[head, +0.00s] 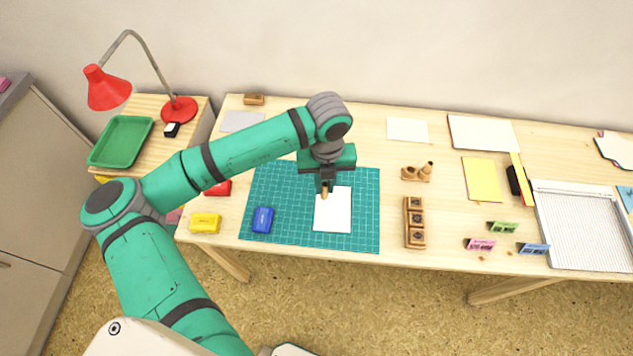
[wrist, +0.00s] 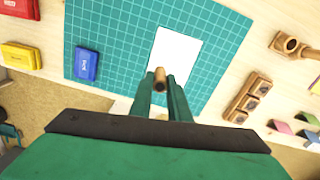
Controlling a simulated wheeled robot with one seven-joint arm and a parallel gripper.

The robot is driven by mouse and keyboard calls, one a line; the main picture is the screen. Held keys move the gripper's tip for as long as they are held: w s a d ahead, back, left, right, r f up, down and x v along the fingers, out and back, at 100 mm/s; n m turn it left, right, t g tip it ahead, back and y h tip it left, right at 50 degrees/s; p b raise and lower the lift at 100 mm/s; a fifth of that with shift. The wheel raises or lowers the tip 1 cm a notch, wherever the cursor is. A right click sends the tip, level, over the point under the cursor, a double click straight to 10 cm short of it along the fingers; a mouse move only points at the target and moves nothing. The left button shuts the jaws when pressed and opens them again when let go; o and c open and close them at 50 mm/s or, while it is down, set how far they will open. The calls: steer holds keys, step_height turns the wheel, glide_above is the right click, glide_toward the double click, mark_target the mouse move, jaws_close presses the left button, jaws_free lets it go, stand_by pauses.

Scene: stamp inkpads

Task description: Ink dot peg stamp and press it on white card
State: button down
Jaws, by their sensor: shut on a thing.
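My gripper (head: 324,188) is shut on a small wooden peg stamp (head: 324,195); the peg also shows between the fingertips in the wrist view (wrist: 160,80). The white card (head: 333,214) lies on the green cutting mat (head: 280,182), and the gripper is over its upper left part in the head view. I cannot tell whether the peg touches the card. No mark shows on the visible part of the card. The blue inkpad (head: 263,220) lies on the mat left of the card. The yellow inkpad (head: 206,223) and red inkpad (head: 218,188) sit left of the mat.
A wooden rack of stamps (head: 414,222) and a wooden holder (head: 416,173) stand right of the mat. A red lamp (head: 180,109) and green tray (head: 121,141) are at the left.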

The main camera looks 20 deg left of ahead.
mark_target(323, 194)
steer(key=shift+a+f, duration=0.2)
steer(key=shift+f, duration=2.7)
steer(key=shift+f, duration=0.55)
steer(key=shift+r, duration=0.65)
steer(key=shift+r, duration=2.75)
